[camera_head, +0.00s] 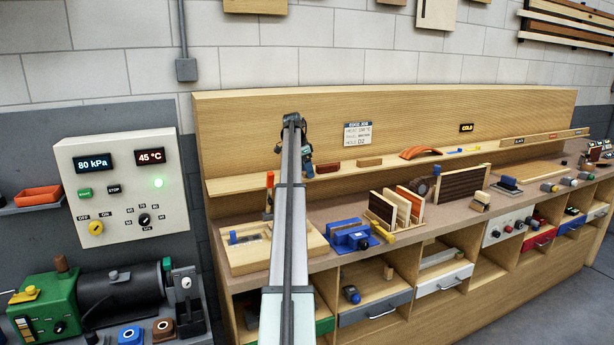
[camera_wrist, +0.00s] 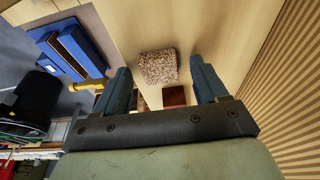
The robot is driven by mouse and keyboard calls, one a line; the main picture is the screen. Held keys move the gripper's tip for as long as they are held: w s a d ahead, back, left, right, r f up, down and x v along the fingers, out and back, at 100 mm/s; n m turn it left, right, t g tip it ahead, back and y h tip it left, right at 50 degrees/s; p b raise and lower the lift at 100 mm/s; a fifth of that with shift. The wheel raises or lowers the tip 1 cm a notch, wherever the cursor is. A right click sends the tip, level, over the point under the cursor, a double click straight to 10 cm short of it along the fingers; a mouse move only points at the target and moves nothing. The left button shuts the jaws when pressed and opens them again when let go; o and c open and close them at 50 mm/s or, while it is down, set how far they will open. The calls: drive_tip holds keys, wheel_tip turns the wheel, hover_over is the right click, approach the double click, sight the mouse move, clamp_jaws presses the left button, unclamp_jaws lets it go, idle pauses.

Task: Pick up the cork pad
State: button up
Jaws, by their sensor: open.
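The cork pad (camera_wrist: 158,67) is a small speckled brown-grey block on a pale wooden surface in the wrist view. It lies between and beyond the tips of my gripper's two blue-grey fingers (camera_wrist: 161,72), apart from both. The fingers are spread with nothing held between them. In the head view my gripper (camera_head: 307,156) hangs just over the narrow shelf along the bench's back panel. I cannot make out the cork pad there; my arm covers part of that shelf.
A dark red-brown block (camera_wrist: 174,96) lies close to the pad. On the shelf to the right are a brown block (camera_head: 369,162) and an orange arch (camera_head: 420,152). A blue clamp-like tool (camera_head: 351,236) stands on the bench below. The back panel (camera_head: 250,130) rises behind the shelf.

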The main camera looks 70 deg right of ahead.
drive_tip(key=shift+c, duration=0.4)
drive_tip(key=c, duration=1)
drive_tip(key=shift+c, duration=0.2)
